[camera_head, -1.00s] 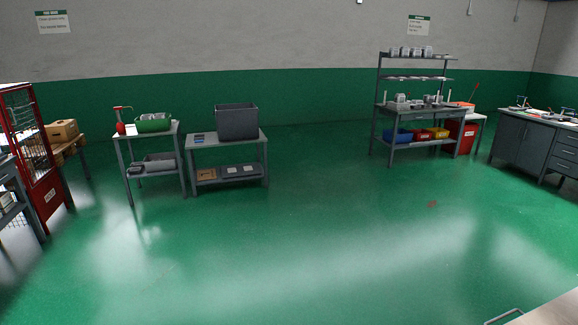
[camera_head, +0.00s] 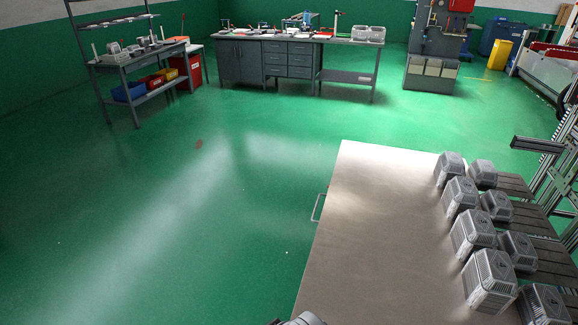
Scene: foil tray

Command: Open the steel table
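A steel table (camera_head: 385,225) with a smooth, bare metal top fills the lower right of the head view. A thin metal handle (camera_head: 318,207) sticks out from its left edge, over the floor. What lies below the top is hidden. Neither gripper shows clearly; only a small grey-white piece, perhaps part of my arm, is cut off at the bottom edge, left of the table's near corner.
Several ribbed grey castings (camera_head: 473,232) stand in rows along the table's right side, by dark slatted supports (camera_head: 555,236). A grey workbench (camera_head: 290,62) with drawers stands at the back. A shelved bench (camera_head: 140,62) is at upper left. The green floor left of the table is clear.

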